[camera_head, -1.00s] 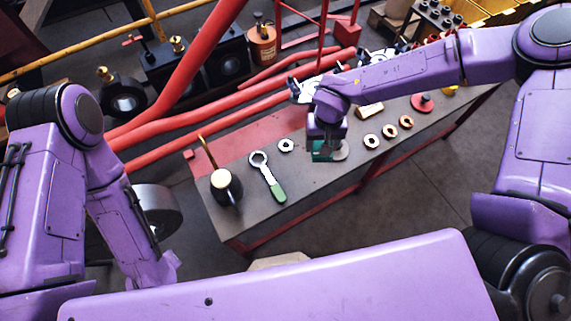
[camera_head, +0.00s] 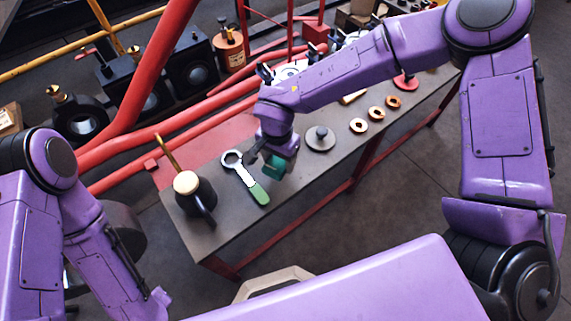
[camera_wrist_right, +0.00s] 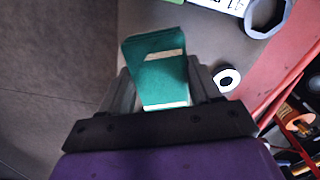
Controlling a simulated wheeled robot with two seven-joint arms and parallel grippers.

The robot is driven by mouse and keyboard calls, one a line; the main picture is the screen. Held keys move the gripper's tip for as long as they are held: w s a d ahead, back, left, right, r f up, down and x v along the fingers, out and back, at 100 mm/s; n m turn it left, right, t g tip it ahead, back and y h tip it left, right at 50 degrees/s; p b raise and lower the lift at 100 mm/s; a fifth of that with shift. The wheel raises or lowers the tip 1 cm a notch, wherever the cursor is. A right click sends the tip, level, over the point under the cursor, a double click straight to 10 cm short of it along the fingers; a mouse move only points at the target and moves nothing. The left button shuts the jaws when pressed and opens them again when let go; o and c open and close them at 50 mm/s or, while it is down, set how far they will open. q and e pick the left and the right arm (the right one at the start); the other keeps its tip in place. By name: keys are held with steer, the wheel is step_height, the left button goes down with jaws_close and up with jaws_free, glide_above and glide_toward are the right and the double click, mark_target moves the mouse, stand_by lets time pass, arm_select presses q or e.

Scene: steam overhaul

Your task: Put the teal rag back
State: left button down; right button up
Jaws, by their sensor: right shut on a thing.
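The teal rag (camera_head: 275,168) is a small folded cloth in my right gripper (camera_head: 268,161). In the right wrist view the rag (camera_wrist_right: 158,72) sits between the two fingers, which are shut on it, and its far end sticks out past them. A light patch shows on its upper face. The gripper and rag are over the dark workbench, just right of the green-handled ring wrench (camera_head: 258,190). The rag appears held above the bench; its exact height I cannot tell. My left arm is at the lower left, and its gripper does not show.
A dark oil pot (camera_head: 190,190) with a cream lid stands at the bench's left end. A grey disc with a knob (camera_head: 320,139) lies right of the gripper, then several brass rings (camera_head: 358,125). A pale nut (camera_wrist_right: 227,79) shows in the wrist view. Red pipes (camera_head: 180,125) run behind.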

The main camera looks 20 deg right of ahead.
mark_target(284, 165)
steer(key=shift+w+d+f, duration=0.25)
steer(key=shift+d+f, duration=0.1)
steer(key=shift+f, duration=0.15)
steer(key=shift+w+d+f, duration=0.2)
steer(key=shift+d+f, duration=0.1)
steer(key=shift+f, duration=0.2)
steer(key=f, duration=0.3)
steer(key=shift+w+d+f+b, duration=0.2)
steer(key=shift+d+f+b, duration=0.1)
steer(key=shift+d+b, duration=0.1)
steer(key=shift+a+f, duration=0.1)
steer(key=shift+f, duration=0.05)
steer(key=shift+f, duration=0.1)
steer(key=o, duration=0.9)
steer(key=shift+o, duration=0.2)
